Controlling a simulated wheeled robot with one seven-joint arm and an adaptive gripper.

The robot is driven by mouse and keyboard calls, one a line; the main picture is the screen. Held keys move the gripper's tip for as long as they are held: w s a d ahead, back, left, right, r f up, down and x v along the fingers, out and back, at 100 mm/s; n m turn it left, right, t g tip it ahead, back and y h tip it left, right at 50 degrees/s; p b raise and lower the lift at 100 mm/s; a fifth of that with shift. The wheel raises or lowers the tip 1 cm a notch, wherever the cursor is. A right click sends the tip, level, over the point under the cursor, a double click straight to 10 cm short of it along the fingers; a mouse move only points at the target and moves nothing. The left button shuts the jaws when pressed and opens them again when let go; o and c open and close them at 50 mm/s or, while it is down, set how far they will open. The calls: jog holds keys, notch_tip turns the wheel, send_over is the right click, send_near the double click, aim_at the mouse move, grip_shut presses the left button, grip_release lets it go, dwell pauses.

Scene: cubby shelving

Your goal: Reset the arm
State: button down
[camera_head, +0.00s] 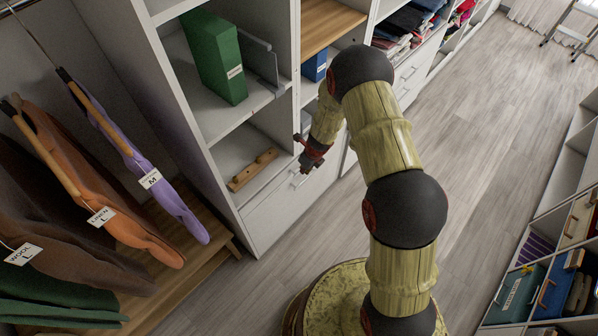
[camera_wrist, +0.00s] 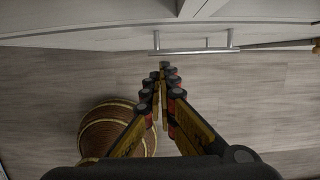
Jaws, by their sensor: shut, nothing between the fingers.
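My arm, with yellow-green links and black joints, reaches from the base toward the cubby shelving on the left in the head view. My gripper (camera_head: 307,156) is in front of the shelving, by a white drawer front. In the wrist view my gripper (camera_wrist: 166,92) shows its fingers close together, with nothing between them. Below it is grey wood floor. A metal drawer handle (camera_wrist: 194,50) lies beyond the fingertips on the white drawer front (camera_wrist: 100,38). In the head view the gripper partly hides the handle.
A green binder (camera_head: 215,58) stands in an upper cubby with a grey bookend (camera_head: 260,58). A wooden piece (camera_head: 252,170) lies in the cubby below. Coats hang at left, including a purple one (camera_head: 160,185). Open floor (camera_head: 480,130) lies right of my arm; more shelving (camera_head: 560,150) stands far right.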

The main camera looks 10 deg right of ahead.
jog(key=p+v, duration=0.2)
jog(key=v, duration=0.5)
jog(key=shift+w+f, duration=0.1)
jog(key=s+a+r+n+g+y, duration=0.1)
jog(key=s+r+n+g, duration=0.1)
jog(key=s+r+n, duration=0.35)
jog(key=s+a+r+n+g, duration=0.1)
jog(key=s+a+r+n, duration=0.1)
jog(key=s+n, duration=0.55)
jog(key=s+d+r+n+t+h+b, duration=0.1)
jog(key=s+r+n, duration=0.4)
jog(key=r, duration=0.6)
jog(key=s+d+r+n+t+b, duration=0.3)
jog(key=s+r+n, duration=0.2)
jog(key=r, duration=0.5)
jog(key=s+d+r+n+t+h+b, duration=0.1)
jog(key=s+r+n, duration=0.4)
jog(key=r, duration=0.6)
jog(key=shift+s+d+r+n+t+h+b, duration=0.3)
jog(key=shift+s+d+n+t+b, duration=0.1)
jog(key=shift+s+d+t+b, duration=0.3)
